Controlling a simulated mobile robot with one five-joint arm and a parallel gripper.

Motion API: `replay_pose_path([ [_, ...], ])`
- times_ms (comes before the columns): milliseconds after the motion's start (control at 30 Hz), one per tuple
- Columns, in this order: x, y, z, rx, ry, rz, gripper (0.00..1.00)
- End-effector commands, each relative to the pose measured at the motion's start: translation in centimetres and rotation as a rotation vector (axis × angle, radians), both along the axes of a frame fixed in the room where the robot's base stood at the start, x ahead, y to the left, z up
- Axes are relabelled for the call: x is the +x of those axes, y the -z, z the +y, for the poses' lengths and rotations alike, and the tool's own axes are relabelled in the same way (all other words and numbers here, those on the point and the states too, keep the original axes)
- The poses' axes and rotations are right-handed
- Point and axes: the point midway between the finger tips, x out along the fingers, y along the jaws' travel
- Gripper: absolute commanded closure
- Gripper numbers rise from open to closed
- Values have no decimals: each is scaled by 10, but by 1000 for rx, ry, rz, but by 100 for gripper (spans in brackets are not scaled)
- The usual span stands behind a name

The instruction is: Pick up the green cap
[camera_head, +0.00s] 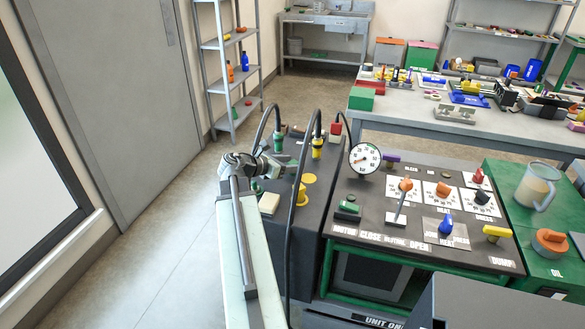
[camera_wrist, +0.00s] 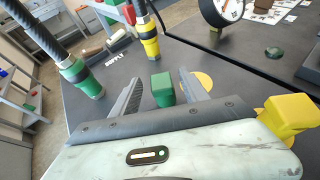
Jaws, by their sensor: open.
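A green block-shaped cap (camera_wrist: 162,90) stands on the dark cart top in the wrist view. It shows between the two fingers of my gripper (camera_wrist: 158,84), with a gap on each side. My gripper is open and holds nothing. I cannot tell how far the fingertips are above the cart top. In the head view my gripper (camera_head: 284,165) reaches over the left part of the cart, and the cap cannot be made out clearly there. A low dark green dome (camera_wrist: 274,54) sits farther right in the wrist view.
A green cable connector (camera_wrist: 86,80) stands close left of my fingers, a yellow connector (camera_wrist: 148,42) behind. A yellow disc (camera_wrist: 204,80) lies by the right finger. A yellow fitting (camera_wrist: 288,116) and a gauge (camera_head: 365,158) are to the right. A cable loops over the cart.

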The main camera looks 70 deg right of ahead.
Motion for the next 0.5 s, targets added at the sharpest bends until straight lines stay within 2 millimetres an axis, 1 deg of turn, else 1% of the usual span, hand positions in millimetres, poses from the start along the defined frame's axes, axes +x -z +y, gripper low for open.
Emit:
replay_pose_path([
  [33,-6,6,-9,0,3,0,47],
  [100,-12,11,-19,0,3,0,47],
  [200,-18,15,-30,0,2,0,47],
  [400,-19,13,-30,0,0,0,47],
  [433,-19,13,-30,0,0,0,53],
  [467,-19,13,-30,0,0,0,61],
  [500,-19,13,-30,0,0,0,72],
])
